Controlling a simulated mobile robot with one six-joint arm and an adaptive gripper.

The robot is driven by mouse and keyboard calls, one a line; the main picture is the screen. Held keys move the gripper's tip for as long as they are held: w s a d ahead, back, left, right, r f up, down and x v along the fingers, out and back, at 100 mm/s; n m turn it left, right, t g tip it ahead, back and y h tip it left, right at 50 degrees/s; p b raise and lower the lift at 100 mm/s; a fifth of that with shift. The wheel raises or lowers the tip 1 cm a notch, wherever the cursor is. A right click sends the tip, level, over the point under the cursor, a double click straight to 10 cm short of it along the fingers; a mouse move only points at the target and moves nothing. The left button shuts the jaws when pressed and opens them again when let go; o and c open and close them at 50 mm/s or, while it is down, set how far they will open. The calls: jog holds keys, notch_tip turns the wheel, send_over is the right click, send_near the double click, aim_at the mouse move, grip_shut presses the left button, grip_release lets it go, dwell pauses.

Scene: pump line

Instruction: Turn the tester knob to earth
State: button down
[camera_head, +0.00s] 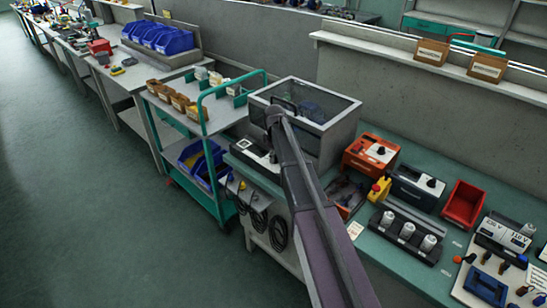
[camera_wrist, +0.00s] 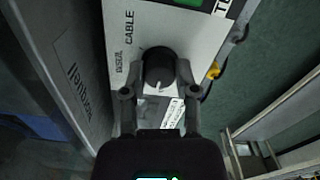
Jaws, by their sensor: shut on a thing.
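The tester (camera_wrist: 185,22) shows in the wrist view as a white panel with a green screen at its top edge. Its black round knob (camera_wrist: 158,66) sits between my fingers, and a pale mark on it points down in the picture. The words CABLE and apparently INSUL are printed left of the knob; I cannot read an earth mark. My gripper (camera_wrist: 158,78) is shut on the knob, one finger on each side. In the head view the white panel (camera_head: 252,151) is partly hidden by my arm, and the knob cannot be made out.
A grey enclosure with a clear lid (camera_head: 322,102) stands right behind my arm. A green trolley (camera_head: 212,125) stands to the left. Black cables (camera_head: 277,231) hang at the bench front. An orange unit (camera_head: 370,154) and a red bin (camera_head: 463,203) are on the right bench.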

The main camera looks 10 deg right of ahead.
jog(key=shift+s, duration=0.1)
jog(key=m, duration=0.3)
jog(key=shift+s+m, duration=0.1)
jog(key=shift+m, duration=2.2)
jog(key=shift+c, duration=1.9)
grip_release()
jog(key=shift+r, duration=0.2)
